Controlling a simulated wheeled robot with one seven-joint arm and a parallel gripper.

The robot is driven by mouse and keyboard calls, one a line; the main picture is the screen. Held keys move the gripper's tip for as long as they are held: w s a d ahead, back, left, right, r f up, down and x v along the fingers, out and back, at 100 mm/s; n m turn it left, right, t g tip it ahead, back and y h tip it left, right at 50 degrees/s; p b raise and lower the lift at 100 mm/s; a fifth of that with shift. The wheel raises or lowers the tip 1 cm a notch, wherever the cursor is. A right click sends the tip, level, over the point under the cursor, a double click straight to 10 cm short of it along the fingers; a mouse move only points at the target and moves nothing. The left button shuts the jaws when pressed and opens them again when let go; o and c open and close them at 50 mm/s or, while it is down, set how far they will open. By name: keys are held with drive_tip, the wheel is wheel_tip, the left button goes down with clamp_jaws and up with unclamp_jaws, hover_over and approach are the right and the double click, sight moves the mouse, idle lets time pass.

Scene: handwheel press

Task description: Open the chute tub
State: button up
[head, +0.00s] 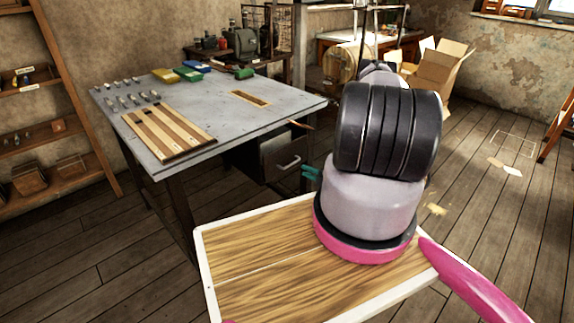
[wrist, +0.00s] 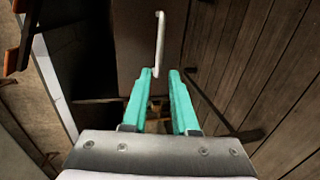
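The chute tub (head: 268,160) is a dark box with a pale bar handle (head: 289,162), under the right side of the grey worktable. In the wrist view the handle (wrist: 159,45) runs upright on the dark tub front (wrist: 138,35), beyond my fingertips. My gripper (head: 311,173) has teal fingers and is just right of the handle in the head view. My arm hides part of the area right of the tub.
The grey worktable (head: 210,100) overhangs the tub and bears striped wooden boards (head: 165,132), several small metal parts and a wood-coloured slot (head: 250,99). A stick-like brown piece (head: 301,125) juts from the table's right edge. Open plank floor lies to the right.

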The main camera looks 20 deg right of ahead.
sight(290, 165)
drive_tip(key=x, duration=1)
drive_tip(key=shift+w, duration=0.3)
drive_tip(key=shift+a, duration=0.1)
clamp_jaws()
idle(0.9)
